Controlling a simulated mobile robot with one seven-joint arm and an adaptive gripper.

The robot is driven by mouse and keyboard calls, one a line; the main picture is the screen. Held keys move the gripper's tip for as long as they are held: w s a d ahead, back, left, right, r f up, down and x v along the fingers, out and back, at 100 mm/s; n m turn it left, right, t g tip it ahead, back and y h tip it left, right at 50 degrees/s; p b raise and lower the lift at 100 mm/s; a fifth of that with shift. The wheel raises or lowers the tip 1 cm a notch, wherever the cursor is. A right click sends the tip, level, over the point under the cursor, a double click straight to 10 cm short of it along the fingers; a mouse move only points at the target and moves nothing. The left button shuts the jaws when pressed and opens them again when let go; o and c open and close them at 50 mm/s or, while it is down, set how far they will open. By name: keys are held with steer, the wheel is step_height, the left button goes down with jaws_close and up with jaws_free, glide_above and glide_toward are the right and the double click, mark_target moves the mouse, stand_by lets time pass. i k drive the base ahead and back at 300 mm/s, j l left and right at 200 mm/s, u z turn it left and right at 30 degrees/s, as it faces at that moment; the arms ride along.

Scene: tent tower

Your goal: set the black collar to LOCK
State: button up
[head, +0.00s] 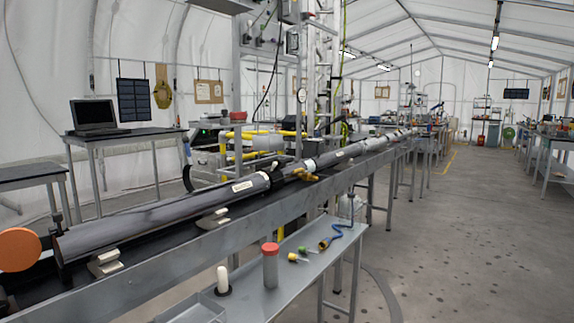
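A long grey tube (150,217) lies along a metal bench, running from the lower left toward the back. At the far end of its near section is a dark ring-like part (276,182), which may be the black collar. It is too small to read any LOCK mark or tell its setting. A white label (243,186) sits on the tube just left of it. My gripper is not in view.
An orange disc (19,250) stands by the tube's near end. The lower shelf (296,272) in front holds a red-capped cylinder (270,264), a white-topped piece (223,281), small yellow and green pieces and a blue-handled tool (336,237). The right floor (455,245) is clear.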

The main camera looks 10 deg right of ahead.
mark_target(274, 171)
steer(key=i+l, duration=0.2)
steer(key=l, duration=0.2)
steer(key=i+l, duration=0.2)
steer(key=l, duration=0.15)
steer(key=i+l, duration=0.15)
steer(key=l, duration=0.25)
steer(key=i+l+u, duration=0.1)
steer(key=l, duration=0.3)
steer(key=i+l, duration=0.45)
steer(key=l, duration=0.35)
steer(key=i+l, duration=0.35)
steer(key=i+l+u, duration=0.1)
steer(key=i+l, duration=0.2)
steer(key=i, duration=0.25)
